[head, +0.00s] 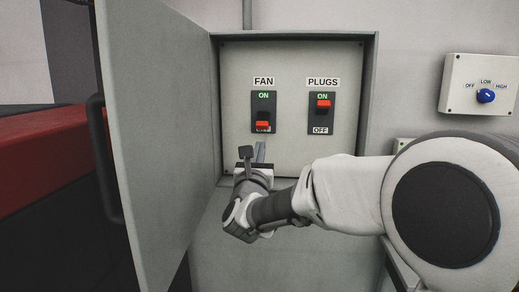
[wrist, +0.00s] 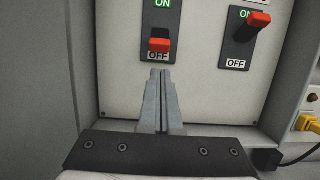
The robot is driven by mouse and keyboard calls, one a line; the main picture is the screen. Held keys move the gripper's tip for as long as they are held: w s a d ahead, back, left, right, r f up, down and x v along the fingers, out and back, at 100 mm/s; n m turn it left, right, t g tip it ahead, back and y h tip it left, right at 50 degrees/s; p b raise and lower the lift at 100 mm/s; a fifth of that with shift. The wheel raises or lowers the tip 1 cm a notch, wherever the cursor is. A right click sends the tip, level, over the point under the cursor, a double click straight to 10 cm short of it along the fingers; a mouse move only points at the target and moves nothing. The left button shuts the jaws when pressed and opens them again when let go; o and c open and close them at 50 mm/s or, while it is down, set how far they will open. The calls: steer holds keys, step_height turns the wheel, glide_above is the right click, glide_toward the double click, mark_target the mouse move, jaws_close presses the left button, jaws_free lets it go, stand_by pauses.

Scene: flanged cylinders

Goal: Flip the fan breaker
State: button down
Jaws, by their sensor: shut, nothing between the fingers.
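The fan breaker (head: 263,112) is a black switch plate under a FAN label, with its red lever (head: 262,124) down at the OFF end. In the wrist view the same red lever (wrist: 159,45) sits just above my fingertips. My gripper (head: 260,150) is shut and empty, below the fan breaker, with its fingertips pointing up toward the lever. I cannot tell whether the tips touch the panel.
The plugs breaker (head: 321,113) stands to the right, its red lever up at ON. The open cabinet door (head: 160,140) with a dark handle (head: 103,160) is at the left. A box with a blue knob (head: 486,96) is on the right wall. A yellow plug (wrist: 308,122) shows at the right.

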mark_target(264, 112)
steer(key=p+x, duration=0.1)
steer(key=x, duration=0.6)
steer(key=shift+w, duration=0.15)
steer(key=shift+r, duration=0.2)
